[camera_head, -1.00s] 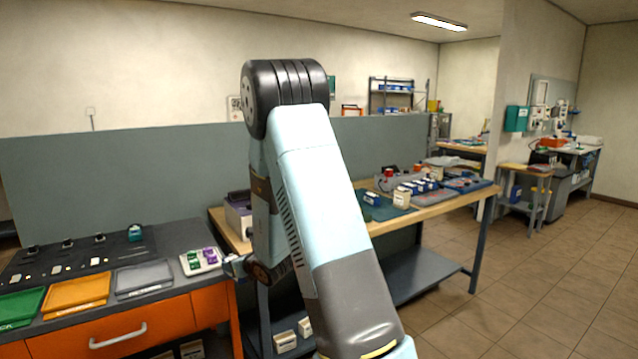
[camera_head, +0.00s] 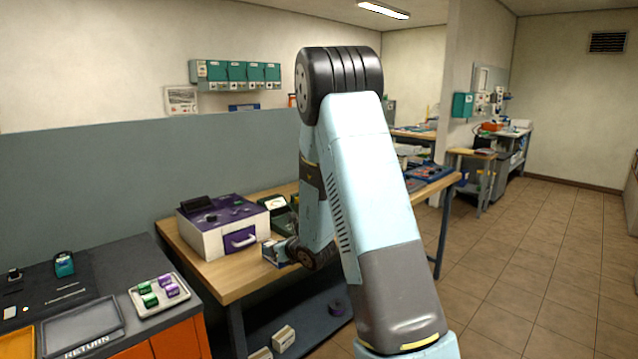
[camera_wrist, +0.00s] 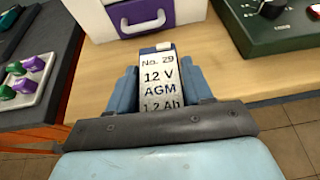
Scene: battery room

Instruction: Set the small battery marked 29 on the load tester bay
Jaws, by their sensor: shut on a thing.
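The small battery marked No. 29 (camera_wrist: 160,81) is white-labelled with a grey-blue case, reading 12 V AGM. My gripper (camera_wrist: 161,88) is shut on it, with a blue finger on either side, and its label faces the wrist camera. In the head view my gripper (camera_head: 278,252) is over the wooden bench, partly behind my arm. A white and purple box (camera_head: 222,226) with a drawer handle stands just beyond it. A dark green device with a meter (camera_head: 276,205) stands to the right of that box, partly hidden. I cannot tell which is the load tester.
The wooden bench (camera_head: 213,277) has bare top in front of the box. At the left a dark counter (camera_head: 100,275) carries a tray of green and purple pieces (camera_head: 160,296). A lower shelf (camera_head: 265,322) holds white boxes. Tiled floor is open at the right.

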